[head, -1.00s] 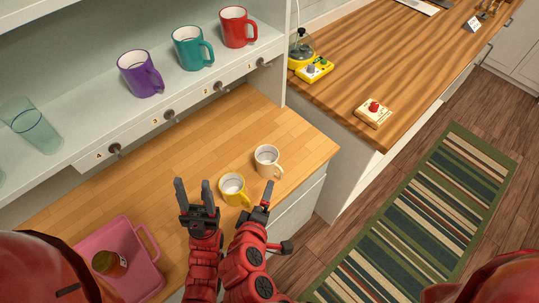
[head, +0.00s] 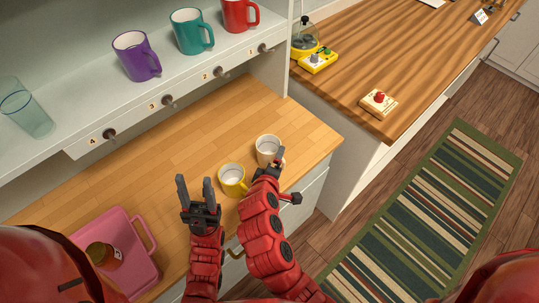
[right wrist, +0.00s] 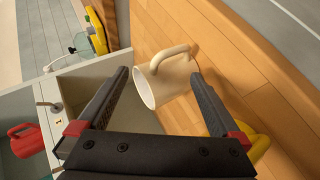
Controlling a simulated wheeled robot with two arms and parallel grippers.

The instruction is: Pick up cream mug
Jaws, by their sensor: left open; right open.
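The cream mug (head: 268,146) stands on the wooden counter (head: 195,137) near its right end, its lower part hidden behind my right gripper in the head view. In the right wrist view the cream mug (right wrist: 168,80) lies between and beyond the two open fingers, with its handle toward the top. My right gripper (head: 272,160) is open at the mug's near side; it also shows in the right wrist view (right wrist: 160,95). I cannot tell whether it touches the mug. My left gripper (head: 196,192) is open and empty, left of the yellow mug.
A yellow mug (head: 231,174) stands just left of the cream mug, close to both grippers. A pink tray (head: 136,268) holding a jar (head: 100,254) lies at lower left. Purple (head: 130,62), teal (head: 186,38) and red (head: 234,15) mugs stand on the shelf above.

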